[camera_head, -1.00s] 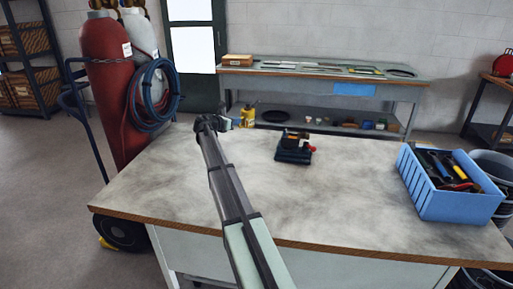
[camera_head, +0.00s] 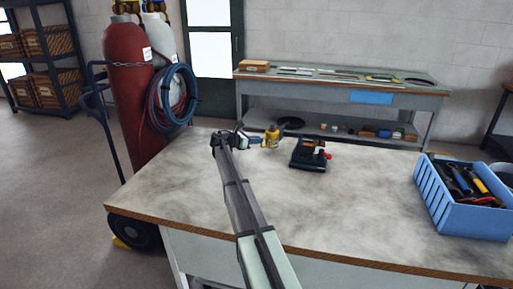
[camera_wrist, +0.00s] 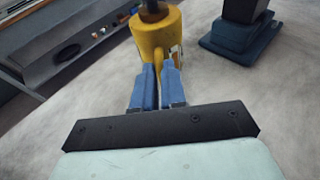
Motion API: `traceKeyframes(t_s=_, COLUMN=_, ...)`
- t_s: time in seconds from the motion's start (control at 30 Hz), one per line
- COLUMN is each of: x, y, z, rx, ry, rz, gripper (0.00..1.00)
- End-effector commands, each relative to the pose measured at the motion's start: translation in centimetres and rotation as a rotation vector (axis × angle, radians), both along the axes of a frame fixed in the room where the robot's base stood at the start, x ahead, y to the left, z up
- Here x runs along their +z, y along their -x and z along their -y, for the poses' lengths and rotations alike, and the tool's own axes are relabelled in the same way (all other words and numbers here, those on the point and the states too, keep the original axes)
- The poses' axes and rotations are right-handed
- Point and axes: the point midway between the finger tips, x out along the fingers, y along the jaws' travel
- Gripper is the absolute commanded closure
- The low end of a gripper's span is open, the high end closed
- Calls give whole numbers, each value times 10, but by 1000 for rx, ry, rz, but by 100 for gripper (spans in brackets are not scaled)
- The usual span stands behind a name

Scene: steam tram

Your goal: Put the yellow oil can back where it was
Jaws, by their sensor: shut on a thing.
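The yellow oil can (camera_head: 272,138) is at the far edge of the grey worktable (camera_head: 330,205), left of a dark block-like device. My gripper (camera_head: 256,140) reaches it from the left and is shut on it. In the wrist view the blue fingers (camera_wrist: 157,85) close on the near side of the yellow can (camera_wrist: 161,36), at its handle. The can looks upright; its top is cut off by the picture edge. I cannot tell whether its base touches the tabletop.
The dark device (camera_head: 309,154) with a red knob stands just right of the can. A blue tool crate (camera_head: 462,215) sits at the table's right. A workbench (camera_head: 345,90) with a lower shelf stands behind. Red and white gas cylinders (camera_head: 133,95) stand at left. The table's middle is clear.

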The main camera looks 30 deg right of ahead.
Motion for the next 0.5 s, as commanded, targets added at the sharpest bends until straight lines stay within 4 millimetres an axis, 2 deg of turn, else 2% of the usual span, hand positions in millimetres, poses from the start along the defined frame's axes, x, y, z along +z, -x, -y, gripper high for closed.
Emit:
traceKeyframes(t_s=0.3, x=-33, y=0, z=0, rx=0, ry=2, rz=-1, gripper=100)
traceKeyframes(t_s=0.5, x=-33, y=0, z=0, rx=0, ry=2, rz=-1, gripper=100)
